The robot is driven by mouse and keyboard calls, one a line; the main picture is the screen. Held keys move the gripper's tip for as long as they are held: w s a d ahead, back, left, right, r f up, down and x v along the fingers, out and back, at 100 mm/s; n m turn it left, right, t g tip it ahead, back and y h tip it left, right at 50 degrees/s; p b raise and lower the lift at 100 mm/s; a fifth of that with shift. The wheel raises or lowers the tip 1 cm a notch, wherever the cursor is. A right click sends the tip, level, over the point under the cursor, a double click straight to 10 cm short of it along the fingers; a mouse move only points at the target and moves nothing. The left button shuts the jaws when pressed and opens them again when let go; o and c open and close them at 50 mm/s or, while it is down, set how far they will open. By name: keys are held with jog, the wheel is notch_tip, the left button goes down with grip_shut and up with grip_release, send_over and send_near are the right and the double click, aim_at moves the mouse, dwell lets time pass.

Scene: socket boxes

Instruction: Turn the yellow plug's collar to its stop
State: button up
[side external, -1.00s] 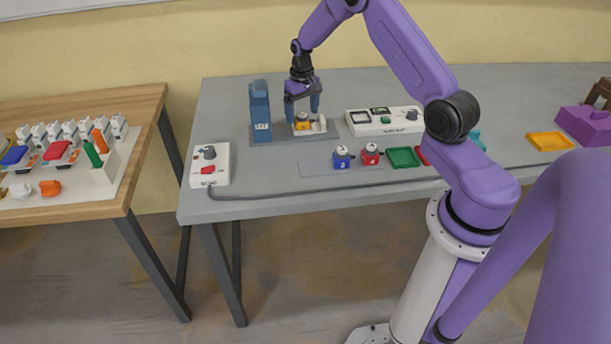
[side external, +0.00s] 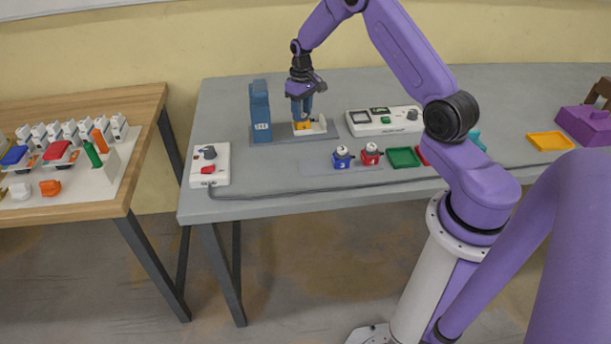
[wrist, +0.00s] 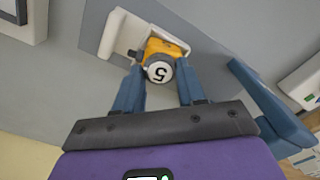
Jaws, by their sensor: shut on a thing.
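The yellow plug (wrist: 162,44) sits at the white socket holder (wrist: 118,36) on a grey plate in the wrist view. In the side view the yellow plug (side external: 302,126) shows just under my gripper (side external: 301,112). My gripper's blue fingers, also in the wrist view (wrist: 159,90), stand on either side of the plug and are shut on it. The fingertips partly hide the collar, so its turned angle cannot be read.
A tall blue block (side external: 260,112) stands close left of my gripper. A white box with a knob and displays (side external: 384,122) stands to the right. A blue plug (side external: 342,157), a red plug (side external: 371,154) and a green tray (side external: 403,157) lie in front.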

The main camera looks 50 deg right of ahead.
jog(key=shift+n, duration=2)
